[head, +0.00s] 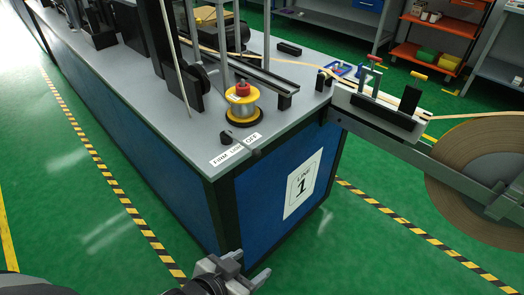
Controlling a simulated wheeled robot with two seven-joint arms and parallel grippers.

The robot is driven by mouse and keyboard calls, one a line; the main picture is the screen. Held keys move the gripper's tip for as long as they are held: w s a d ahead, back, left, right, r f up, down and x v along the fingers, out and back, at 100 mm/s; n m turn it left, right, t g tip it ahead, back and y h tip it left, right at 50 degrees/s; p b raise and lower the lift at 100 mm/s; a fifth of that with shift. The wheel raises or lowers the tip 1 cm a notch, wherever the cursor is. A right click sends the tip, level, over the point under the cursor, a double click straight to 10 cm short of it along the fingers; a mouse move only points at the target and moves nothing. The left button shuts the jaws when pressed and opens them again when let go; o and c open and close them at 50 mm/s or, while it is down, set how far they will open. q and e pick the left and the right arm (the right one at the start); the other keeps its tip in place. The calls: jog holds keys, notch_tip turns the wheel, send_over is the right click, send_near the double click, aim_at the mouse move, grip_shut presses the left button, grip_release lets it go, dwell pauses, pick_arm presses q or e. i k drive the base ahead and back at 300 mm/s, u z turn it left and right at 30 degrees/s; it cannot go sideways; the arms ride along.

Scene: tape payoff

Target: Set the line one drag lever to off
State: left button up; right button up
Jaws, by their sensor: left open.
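A white label strip (235,149) lies along the front edge of the grey line one bench top (170,112). Its small print seems to read firm, low and off from left to right. A small dark piece (257,153) sits at the bench edge by the off end; it may be the drag lever, but I cannot tell for sure. My left gripper (251,265) is open and empty at the bottom of the head view, low in front of the blue bench side and apart from the label and dark piece. My right gripper is not in view.
A yellow and silver spool with a red knob (242,103) stands behind the label. A large tape roll (482,170) hangs on an arm at right. The blue bench side carries a line 1 sign (303,184). Green floor (90,210) with striped tape is clear.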

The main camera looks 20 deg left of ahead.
aim_at(255, 152)
jog(key=k, duration=0.5)
jog(key=u, duration=1.05)
jog(key=i, duration=0.65)
jog(key=z, duration=0.05)
